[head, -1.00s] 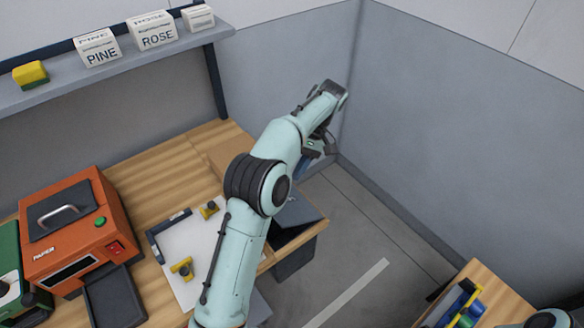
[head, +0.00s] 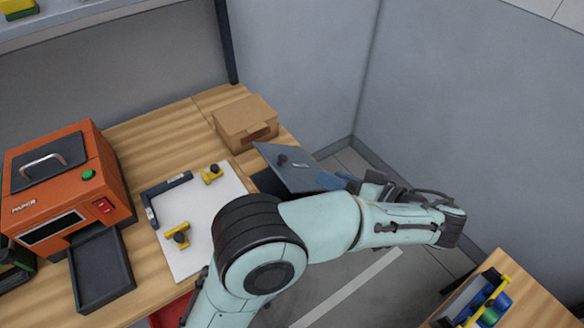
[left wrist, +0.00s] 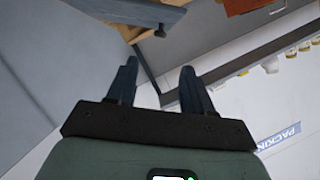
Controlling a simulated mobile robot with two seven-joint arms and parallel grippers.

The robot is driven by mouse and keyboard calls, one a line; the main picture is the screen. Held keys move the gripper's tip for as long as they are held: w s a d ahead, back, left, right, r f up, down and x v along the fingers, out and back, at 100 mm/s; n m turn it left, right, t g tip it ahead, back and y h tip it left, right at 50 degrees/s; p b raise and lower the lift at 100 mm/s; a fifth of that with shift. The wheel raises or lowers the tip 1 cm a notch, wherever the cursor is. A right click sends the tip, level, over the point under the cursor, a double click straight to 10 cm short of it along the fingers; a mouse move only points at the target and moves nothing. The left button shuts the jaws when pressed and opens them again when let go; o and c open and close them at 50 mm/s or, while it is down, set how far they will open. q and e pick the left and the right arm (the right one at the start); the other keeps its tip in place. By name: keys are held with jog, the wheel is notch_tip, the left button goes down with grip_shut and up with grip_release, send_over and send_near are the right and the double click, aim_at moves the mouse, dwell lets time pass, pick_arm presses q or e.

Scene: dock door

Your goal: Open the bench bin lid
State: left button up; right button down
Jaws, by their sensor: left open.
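My left gripper (head: 338,182) is by the lid's right edge; my arm hides part of the bin. In the left wrist view my left gripper (left wrist: 158,75) has its fingers apart with nothing between them. The lid (left wrist: 130,14) shows above them, seemingly clear of the fingertips. My right gripper is out of view.
A cardboard box (head: 244,118) stands on the bench behind the lid. Grey walls close the back and right. Another wooden top (head: 535,305) is lower right.

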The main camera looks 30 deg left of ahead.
aim_at(286, 159)
pick_arm(q)
jog(key=x, duration=1.3)
jog(key=shift+a, duration=0.15)
grip_shut()
